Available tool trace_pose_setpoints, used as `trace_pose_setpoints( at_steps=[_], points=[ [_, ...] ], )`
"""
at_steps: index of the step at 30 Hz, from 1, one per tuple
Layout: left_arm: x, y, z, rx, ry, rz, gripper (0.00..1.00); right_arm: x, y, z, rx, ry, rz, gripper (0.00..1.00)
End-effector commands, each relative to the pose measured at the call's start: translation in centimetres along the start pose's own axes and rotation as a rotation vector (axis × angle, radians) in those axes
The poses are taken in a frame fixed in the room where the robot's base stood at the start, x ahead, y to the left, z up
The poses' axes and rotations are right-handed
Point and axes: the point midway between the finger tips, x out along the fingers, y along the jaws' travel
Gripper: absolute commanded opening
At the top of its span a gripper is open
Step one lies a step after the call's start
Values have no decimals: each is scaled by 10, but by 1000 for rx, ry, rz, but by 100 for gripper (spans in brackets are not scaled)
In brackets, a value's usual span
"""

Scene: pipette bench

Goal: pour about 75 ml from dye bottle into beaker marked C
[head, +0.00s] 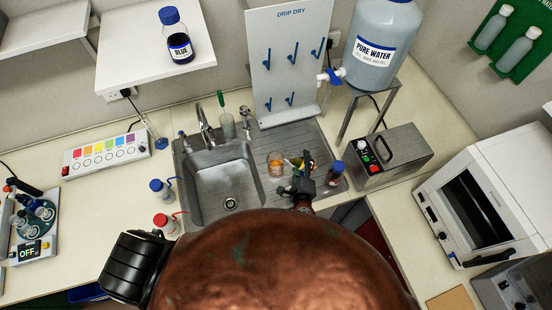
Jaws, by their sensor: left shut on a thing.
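A clear beaker (276,164) with orange liquid stands on the drainboard to the right of the sink. Its marking is too small to read. My left gripper (304,168) is just to the right of the beaker, shut on a small tilted bottle (295,162) that is partly hidden by the fingers. The bottle's mouth is near the beaker's rim; I cannot tell whether liquid is flowing. A dark bottle with a blue cap (336,173) stands to the right of the gripper. My right gripper is not in view.
The steel sink (217,181) lies left of the beaker, with a drip-dry rack (289,60) behind. A blue-capped wash bottle (161,188) and a red-capped one (164,222) stand left of the sink. A control box (391,155) stands to the right.

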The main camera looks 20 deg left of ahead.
Motion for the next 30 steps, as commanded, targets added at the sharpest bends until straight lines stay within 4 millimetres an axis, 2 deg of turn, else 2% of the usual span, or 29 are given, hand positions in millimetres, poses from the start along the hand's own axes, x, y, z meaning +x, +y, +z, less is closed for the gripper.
trace_pose_setpoints(
  at_steps=[14, 30],
  points=[
    [1, 2, -1, 41, -13, -1, 8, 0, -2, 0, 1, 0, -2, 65],
    [-6, -24, 26, 470, -147, -2, 8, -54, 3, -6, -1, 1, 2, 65]
  ],
)
